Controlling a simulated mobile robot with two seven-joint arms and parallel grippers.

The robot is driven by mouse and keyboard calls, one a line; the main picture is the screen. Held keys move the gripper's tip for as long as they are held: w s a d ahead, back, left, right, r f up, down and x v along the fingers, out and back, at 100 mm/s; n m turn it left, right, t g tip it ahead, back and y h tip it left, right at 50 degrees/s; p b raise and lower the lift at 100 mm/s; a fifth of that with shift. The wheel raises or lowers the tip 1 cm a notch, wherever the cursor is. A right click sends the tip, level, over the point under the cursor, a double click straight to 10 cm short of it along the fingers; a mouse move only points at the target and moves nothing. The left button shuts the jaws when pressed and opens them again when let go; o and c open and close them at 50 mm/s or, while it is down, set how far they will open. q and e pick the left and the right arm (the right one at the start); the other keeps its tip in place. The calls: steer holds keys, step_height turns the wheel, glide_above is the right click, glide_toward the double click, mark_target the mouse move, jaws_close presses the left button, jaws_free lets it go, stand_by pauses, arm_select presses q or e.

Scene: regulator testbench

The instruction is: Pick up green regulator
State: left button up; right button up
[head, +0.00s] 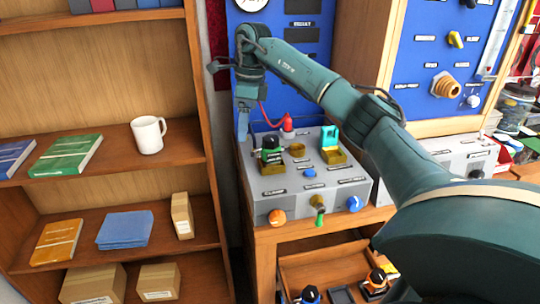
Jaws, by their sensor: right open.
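The green regulator (271,157), a small green body with a black top, stands on a brass-coloured mount at the left of the grey test bench box. My right gripper (243,130) hangs with its fingers pointing down, a little left of the regulator in the picture and apart from it. It is open, with nothing visible between its fingers. My right arm comes in from the right and passes over the back of the bench. My left gripper is not in view.
A teal clamp-like part (330,137) stands on another brass mount (334,157). A red part (288,124) with a hose is behind. Knobs line the box front. Black-topped regulators (376,280) sit below. A wooden shelf (212,140) with a mug (149,135) stands left.

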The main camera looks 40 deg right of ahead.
mark_target(270, 137)
steer(key=shift+m+g+h, duration=0.3)
steer(key=shift+m+h, duration=0.2)
steer(key=shift+h, duration=0.4)
steer(key=d+r, duration=0.1)
steer(key=d, duration=0.1)
steer(key=s+d+r, duration=0.1)
steer(key=d, duration=0.1)
steer(key=s+d+r, duration=0.1)
steer(key=d, duration=0.1)
steer(key=shift+s+r, duration=0.15)
steer(key=shift+r, duration=0.25)
step_height(270, 137, down, 7)
steer(key=shift+r, duration=0.2)
steer(key=shift+s+f+p, duration=0.15)
steer(key=shift+f+p, duration=0.5)
steer(key=shift+f, duration=2.2)
steer(key=shift+c, duration=0.5)
steer(key=c, duration=1.3)
